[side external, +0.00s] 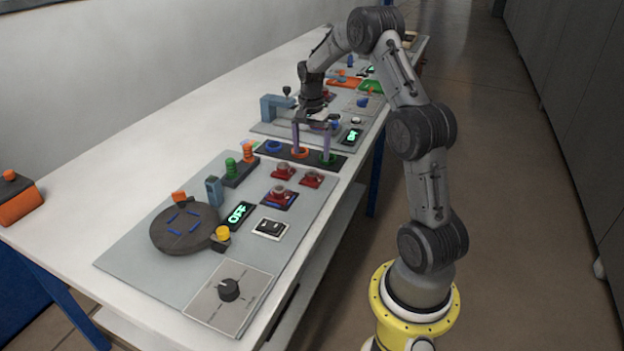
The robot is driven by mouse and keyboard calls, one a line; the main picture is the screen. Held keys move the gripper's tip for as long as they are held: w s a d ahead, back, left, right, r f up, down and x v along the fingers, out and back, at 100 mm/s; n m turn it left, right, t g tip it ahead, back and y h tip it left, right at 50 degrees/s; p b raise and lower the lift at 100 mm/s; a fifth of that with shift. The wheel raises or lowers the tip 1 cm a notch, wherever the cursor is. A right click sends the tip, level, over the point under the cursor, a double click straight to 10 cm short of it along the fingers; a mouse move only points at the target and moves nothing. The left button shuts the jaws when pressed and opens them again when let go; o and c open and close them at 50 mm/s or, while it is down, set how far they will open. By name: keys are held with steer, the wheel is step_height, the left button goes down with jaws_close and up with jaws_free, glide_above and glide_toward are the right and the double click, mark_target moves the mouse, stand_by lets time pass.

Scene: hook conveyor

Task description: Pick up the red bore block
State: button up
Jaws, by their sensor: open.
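I see nothing between the fingers. Three small red blocks with greyish round tops sit on the near grey panel, in front of the strip: one at the back (283,171), one to its right (312,179), and one in front (279,196) on a blue base. They are too small for me to tell which is the bore block. My gripper is apart from all three.
A round dark turntable (185,230), a green "OFF" display (239,214), a rocker switch (270,228) and a dial (229,289) are on the near panel. Green and orange stacked pieces (240,165) stand left of the blocks.

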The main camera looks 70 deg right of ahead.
mark_target(312, 171)
step_height(312, 171, down, 3)
steer(key=shift+r, duration=0.15)
steer(key=shift+s+a+f, duration=0.15)
steer(key=shift+f, duration=1.15)
steer(key=shift+s+a+f, duration=0.1)
steer(key=shift+a+f, duration=0.05)
steer(key=shift+f, duration=1.15)
jaws_close()
steer(key=shift+r, duration=0.15)
